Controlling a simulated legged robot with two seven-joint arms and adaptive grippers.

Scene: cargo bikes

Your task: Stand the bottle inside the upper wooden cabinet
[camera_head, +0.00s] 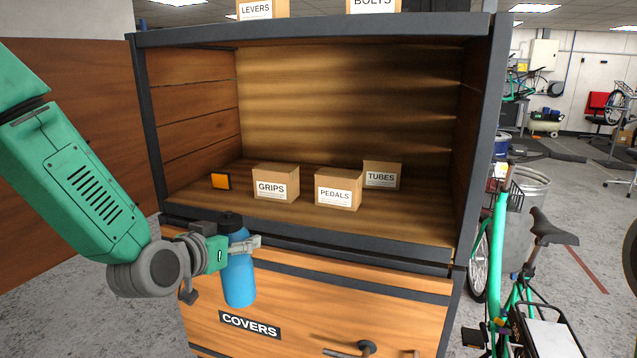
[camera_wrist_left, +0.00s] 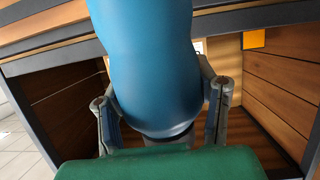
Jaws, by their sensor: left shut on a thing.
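The blue bottle (camera_head: 238,272) with a dark cap is upright in front of the cabinet, below the level of its shelf floor. My left gripper (camera_head: 245,247) is shut on its upper part. In the left wrist view the bottle (camera_wrist_left: 146,60) fills the middle between the two fingers (camera_wrist_left: 165,105). The upper wooden cabinet (camera_head: 310,219) is open at the front, with a dark metal frame. My right gripper is not in view.
Inside the cabinet are boxes labelled GRIPS (camera_head: 276,184), PEDALS (camera_head: 338,189) and TUBES (camera_head: 381,175), and an orange item (camera_head: 220,181). The shelf front is clear. An open door (camera_head: 80,130) stands left. A COVERS drawer (camera_head: 300,318) is below; a green bike (camera_head: 497,225) stands right.

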